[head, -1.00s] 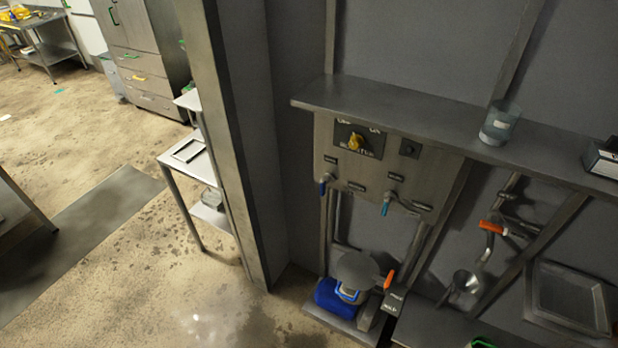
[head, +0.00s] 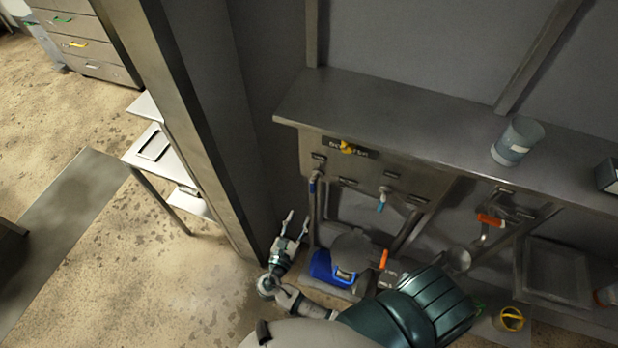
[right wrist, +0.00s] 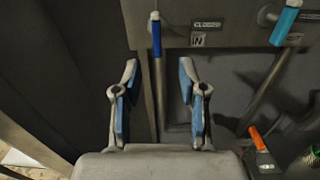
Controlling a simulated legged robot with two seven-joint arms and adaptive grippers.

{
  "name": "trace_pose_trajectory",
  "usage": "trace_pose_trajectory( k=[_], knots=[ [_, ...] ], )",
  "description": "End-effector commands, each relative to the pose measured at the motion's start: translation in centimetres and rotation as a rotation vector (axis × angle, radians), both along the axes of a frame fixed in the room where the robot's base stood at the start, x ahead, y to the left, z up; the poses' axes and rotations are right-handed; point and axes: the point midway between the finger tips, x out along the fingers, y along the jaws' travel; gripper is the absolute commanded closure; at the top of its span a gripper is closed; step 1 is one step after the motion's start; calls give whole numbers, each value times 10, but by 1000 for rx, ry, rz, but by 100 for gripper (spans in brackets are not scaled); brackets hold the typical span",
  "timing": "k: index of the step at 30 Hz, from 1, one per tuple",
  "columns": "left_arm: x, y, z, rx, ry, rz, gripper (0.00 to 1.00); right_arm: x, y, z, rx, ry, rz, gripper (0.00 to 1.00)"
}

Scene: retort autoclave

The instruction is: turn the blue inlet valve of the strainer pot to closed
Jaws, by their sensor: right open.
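The dark blue valve handle (head: 312,185) hangs down at the left end of the grey wall panel. In the right wrist view the handle (right wrist: 156,38) points straight down along a pipe, beside a plate reading CLOSED and an IN label. My right gripper (head: 295,225) is below and left of the handle in the head view, open and empty. In the right wrist view its fingers (right wrist: 161,90) are apart, with the handle above the gap and not touched. A round grey-topped unit with a blue body (head: 322,266) stands low under the panel; I cannot tell whether it is the strainer pot.
A light blue handle (head: 380,206) hangs to the right on the same panel (head: 430,180). A metal shelf (head: 400,115) juts out above, with a clear beaker (head: 515,142) on it. A steel post (head: 185,130) stands at left.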

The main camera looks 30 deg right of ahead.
Motion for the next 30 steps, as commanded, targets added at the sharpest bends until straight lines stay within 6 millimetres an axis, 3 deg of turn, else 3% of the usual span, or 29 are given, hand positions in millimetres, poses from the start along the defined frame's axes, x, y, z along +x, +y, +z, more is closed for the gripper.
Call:
trace_pose_trajectory(
  k=[16,21,30],
  knots=[
    [3,0,16,2,0,0,60,82,-98,-1,5,2,0,58],
    [3,-1,18,1,0,1,60,94,-111,-2,6,2,1,58],
    [3,-3,18,-2,-1,1,60,98,-111,-1,4,2,2,58]
  ],
)
